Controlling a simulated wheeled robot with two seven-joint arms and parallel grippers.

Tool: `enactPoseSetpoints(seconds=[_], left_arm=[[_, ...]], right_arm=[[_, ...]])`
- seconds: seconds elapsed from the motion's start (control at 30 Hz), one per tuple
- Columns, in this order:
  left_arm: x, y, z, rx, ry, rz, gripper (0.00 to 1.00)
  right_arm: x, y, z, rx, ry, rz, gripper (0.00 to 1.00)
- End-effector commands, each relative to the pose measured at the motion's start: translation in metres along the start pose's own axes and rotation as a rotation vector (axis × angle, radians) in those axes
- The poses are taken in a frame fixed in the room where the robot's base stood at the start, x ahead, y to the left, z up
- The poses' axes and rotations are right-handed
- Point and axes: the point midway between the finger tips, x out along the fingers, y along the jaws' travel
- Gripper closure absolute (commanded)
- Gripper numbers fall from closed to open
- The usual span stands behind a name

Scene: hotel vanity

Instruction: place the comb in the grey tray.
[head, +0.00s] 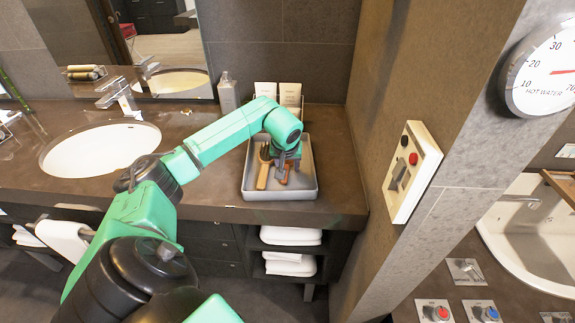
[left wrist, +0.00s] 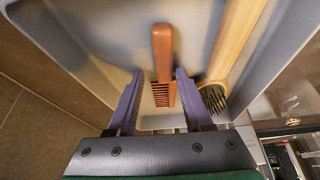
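The grey tray (head: 305,188) sits on the dark vanity counter to the right of the sink. The reddish-brown comb (head: 284,179) is inside the tray, at its front middle. In the left wrist view the comb (left wrist: 162,55) shows its handle and a short row of teeth. My left gripper (head: 283,165) reaches down into the tray over the comb. Its two fingers stand apart, one on each side of the comb (left wrist: 158,75), with a visible gap on the left side. The arm hides part of the comb in the head view. My right gripper is not in view.
A wooden-handled brush (head: 263,175) lies in the tray, left of the comb; it also shows in the left wrist view (left wrist: 234,45). A bottle (head: 227,93) and two white cards (head: 290,95) stand behind the tray. A wall with a switch panel (head: 411,172) rises to the right.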

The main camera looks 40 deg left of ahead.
Motion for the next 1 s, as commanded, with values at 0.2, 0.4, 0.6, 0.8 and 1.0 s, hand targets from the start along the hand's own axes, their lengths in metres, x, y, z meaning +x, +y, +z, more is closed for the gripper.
enactPoseSetpoints(seconds=[0.2, 0.4, 0.6, 0.8, 1.0], left_arm=[[0.001, -0.002, 0.002, 0.001, -0.008, -0.008, 0.46], [-0.028, -0.002, -0.001, 0.003, 0.0, -0.007, 0.46], [-0.086, -0.001, -0.002, 0.001, 0.001, -0.004, 0.46], [-0.12, 0.0, -0.002, 0.001, -0.003, -0.004, 0.46], [-0.124, -0.001, -0.001, 0.001, -0.005, -0.005, 0.46]], right_arm=[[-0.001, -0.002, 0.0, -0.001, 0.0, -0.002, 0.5], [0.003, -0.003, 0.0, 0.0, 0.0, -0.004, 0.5], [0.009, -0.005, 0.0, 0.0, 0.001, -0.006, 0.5], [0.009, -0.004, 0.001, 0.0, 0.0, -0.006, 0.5], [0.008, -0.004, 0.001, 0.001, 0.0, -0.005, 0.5]])
